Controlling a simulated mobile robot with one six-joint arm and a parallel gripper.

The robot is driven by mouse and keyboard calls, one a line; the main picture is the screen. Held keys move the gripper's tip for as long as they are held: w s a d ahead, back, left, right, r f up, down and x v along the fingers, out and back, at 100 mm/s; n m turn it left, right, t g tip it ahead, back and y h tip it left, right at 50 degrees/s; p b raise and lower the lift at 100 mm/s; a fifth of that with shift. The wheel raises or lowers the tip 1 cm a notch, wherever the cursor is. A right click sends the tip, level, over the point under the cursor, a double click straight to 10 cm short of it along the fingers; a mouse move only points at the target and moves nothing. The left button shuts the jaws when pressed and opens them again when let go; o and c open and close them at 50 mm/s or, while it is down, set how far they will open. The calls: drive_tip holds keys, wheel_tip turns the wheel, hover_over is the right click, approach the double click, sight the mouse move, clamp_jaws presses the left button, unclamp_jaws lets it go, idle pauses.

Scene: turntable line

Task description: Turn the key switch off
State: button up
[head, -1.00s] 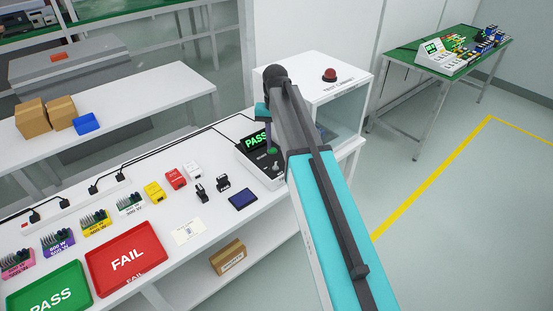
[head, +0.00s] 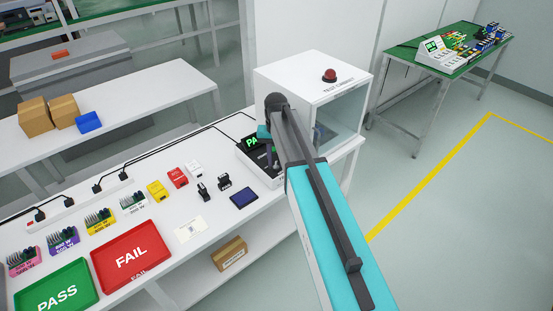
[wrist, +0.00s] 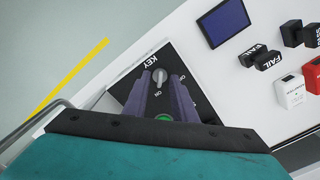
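The key switch (wrist: 160,77) is a small light knob on a dark panel marked KEY, in the wrist view. An ON label (wrist: 165,92) is just below it, beside its grip; another label to the right is partly covered. My gripper (wrist: 162,78) has its two purple-grey fingers on either side of the knob, with a gap between them; contact is not clear. A green button (wrist: 163,118) shows between the fingers farther back. In the head view my arm covers the switch and much of the test box (head: 247,150), whose green display is partly hidden.
The test cabinet (head: 345,92) with a red button stands just behind the box. On the white bench are a dark blue screen (head: 243,198), small coloured blocks, the red FAIL tray (head: 158,239) and the green PASS tray (head: 85,277).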

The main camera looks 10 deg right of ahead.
drive_tip(key=shift+c, duration=0.3)
clamp_jaws()
